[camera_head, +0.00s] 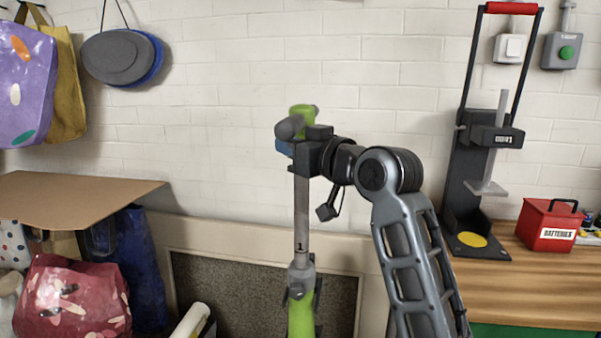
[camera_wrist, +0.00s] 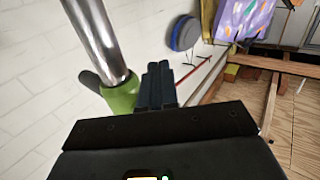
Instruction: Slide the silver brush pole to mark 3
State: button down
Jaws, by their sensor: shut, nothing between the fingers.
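The silver brush pole (camera_head: 302,210) stands upright in front of the white brick wall, with a numeral 1 showing low on it. Its lower end enters a grey collar (camera_head: 301,270) above a green section (camera_head: 301,318). A green part (camera_head: 302,113) shows at the top, partly hidden by my gripper. My gripper (camera_head: 284,147) is at the pole's upper end. In the wrist view its dark fingers (camera_wrist: 158,84) are shut together with nothing between them, beside the silver pole (camera_wrist: 100,38) and a green piece (camera_wrist: 122,97). I cannot tell whether they touch it. No mark 3 is readable.
A wooden bench (camera_head: 530,285) at right holds a black stand (camera_head: 472,175) and a red batteries box (camera_head: 546,226). A cardboard sheet (camera_head: 75,192) and bags (camera_head: 70,295) fill the left. A dark mat-like panel (camera_head: 225,295) is behind the pole. Hats (camera_head: 120,57) hang on the wall.

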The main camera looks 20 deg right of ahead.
jog(key=shift+r+p, duration=4.5)
jog(key=shift+r, duration=1.45)
jog(key=shift+f, duration=0.1)
jog(key=shift+f+b, duration=1.1)
jog(key=shift+f, duration=0.5)
jog(key=p+v, duration=0.1)
jog(key=v, duration=1.1)
